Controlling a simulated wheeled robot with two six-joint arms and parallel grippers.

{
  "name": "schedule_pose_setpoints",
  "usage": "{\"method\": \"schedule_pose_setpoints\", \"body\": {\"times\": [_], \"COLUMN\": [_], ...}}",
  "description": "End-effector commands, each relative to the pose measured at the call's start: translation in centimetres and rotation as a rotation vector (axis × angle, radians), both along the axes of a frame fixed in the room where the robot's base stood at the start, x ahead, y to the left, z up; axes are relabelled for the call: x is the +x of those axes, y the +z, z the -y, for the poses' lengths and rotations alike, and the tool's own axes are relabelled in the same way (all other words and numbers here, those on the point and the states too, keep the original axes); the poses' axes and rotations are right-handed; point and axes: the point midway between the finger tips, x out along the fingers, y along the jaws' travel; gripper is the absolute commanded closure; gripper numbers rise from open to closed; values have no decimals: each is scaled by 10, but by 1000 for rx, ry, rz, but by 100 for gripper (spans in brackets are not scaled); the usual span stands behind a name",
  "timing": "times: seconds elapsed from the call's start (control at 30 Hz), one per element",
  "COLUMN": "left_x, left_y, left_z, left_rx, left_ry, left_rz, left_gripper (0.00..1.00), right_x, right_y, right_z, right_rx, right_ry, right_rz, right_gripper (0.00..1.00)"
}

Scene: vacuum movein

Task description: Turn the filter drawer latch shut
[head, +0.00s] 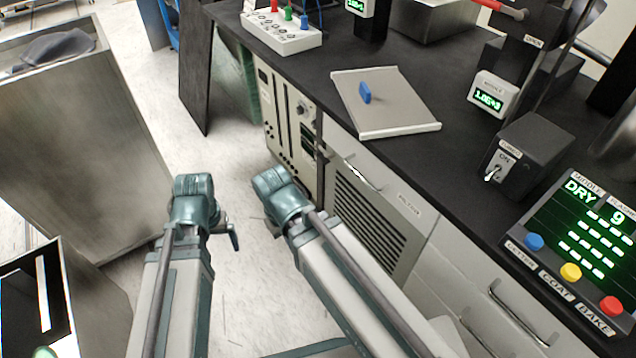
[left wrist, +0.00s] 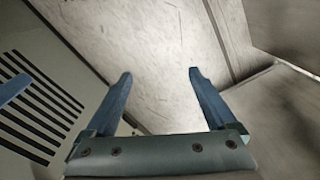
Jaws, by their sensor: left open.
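My left gripper (left wrist: 160,76) is open in the left wrist view, its two blue-grey fingers apart with nothing between them and bare floor beyond. In the head view my left gripper (head: 228,232) hangs low over the floor, mostly hidden by its wrist. The louvred panel (head: 358,220) shows under the counter in the head view, partly covered by my right arm. My right gripper's fingers are not clear there.
The black counter (head: 440,150) holds a pale plate (head: 400,120) with a blue knob (head: 364,92). Drawer handles (head: 515,318) project from its front. A grey metal cabinet (head: 90,140) stands left. Clear floor (head: 240,290) lies between.

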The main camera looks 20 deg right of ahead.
Motion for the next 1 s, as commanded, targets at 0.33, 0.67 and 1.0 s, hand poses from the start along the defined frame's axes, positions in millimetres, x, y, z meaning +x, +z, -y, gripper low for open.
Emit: {"method": "schedule_pose_setpoints", "body": {"times": [0.33, 0.67, 1.0], "left_x": [20, 61, 116], "left_y": [-133, -175, -80], "left_z": [-12, 49, 151], "left_rx": [-102, -501, -1136], "left_ry": [152, 564, 1199], "left_rz": [35, 13, -428], "left_gripper": [10, 10, 10], "right_x": [0, 1, 1], "right_y": [-134, -198, -199], "right_z": [0, 0, 0], "right_rx": [0, -1, -1], "right_ry": [0, 0, 0], "right_rz": [2, 3, 3], "right_gripper": [100, 100, 100]}}
